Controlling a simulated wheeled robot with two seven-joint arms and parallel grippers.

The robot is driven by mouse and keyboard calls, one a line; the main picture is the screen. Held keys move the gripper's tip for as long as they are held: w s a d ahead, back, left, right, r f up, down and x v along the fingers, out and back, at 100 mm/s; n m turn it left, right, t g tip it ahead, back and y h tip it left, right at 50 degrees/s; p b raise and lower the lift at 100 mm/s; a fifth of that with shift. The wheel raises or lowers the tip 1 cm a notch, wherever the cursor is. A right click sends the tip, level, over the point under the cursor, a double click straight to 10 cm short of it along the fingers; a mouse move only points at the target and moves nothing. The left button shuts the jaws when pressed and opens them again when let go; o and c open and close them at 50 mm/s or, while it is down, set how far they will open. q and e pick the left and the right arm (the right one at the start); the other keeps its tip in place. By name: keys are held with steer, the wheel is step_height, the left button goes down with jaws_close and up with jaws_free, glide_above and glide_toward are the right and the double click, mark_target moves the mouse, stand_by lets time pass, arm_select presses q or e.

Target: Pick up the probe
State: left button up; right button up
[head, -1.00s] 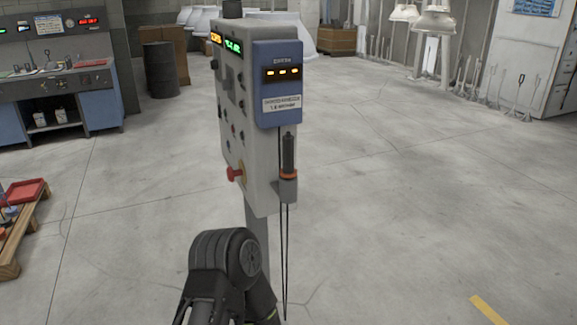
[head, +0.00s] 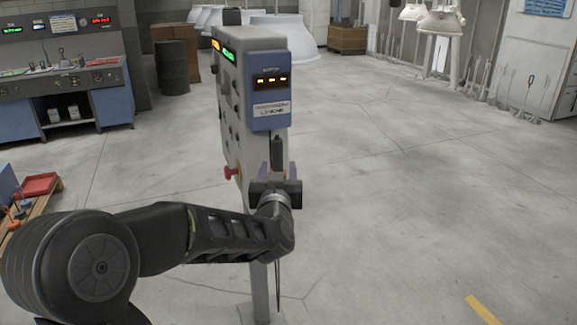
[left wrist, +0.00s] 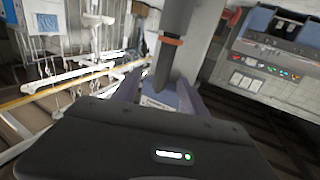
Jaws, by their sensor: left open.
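The probe (head: 277,150) is a dark upright cylinder at the side of the grey control box, below its blue display unit. Its lower part and holder are hidden behind my gripper in the head view. My left gripper (head: 277,170) is in front of the probe, its two purple-grey fingers open, one to each side of it. In the left wrist view the probe (left wrist: 178,22) shows as a dark shaft with an orange ring, in line with the gap between the open fingers (left wrist: 158,92). I cannot tell whether a finger touches it. My right gripper is not in view.
The control box (head: 232,110) stands on a post, with a red knob (head: 230,173) on its left face. A dark cable hangs below my gripper. A low wooden pallet with a red tray (head: 40,184) is at left. The floor to the right is clear.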

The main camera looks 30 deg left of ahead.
mark_target(277, 157)
arm_select(q)
steer(key=shift+w+a, duration=0.2)
steer(key=shift+x, duration=1.1)
steer(key=shift+f, duration=0.1)
steer(key=p+x, duration=0.2)
steer(key=x, duration=0.2)
steer(key=shift+w+a, duration=0.2)
steer(key=shift+a, duration=0.2)
steer(key=shift+w+a, duration=0.1)
steer(key=shift+w, duration=0.1)
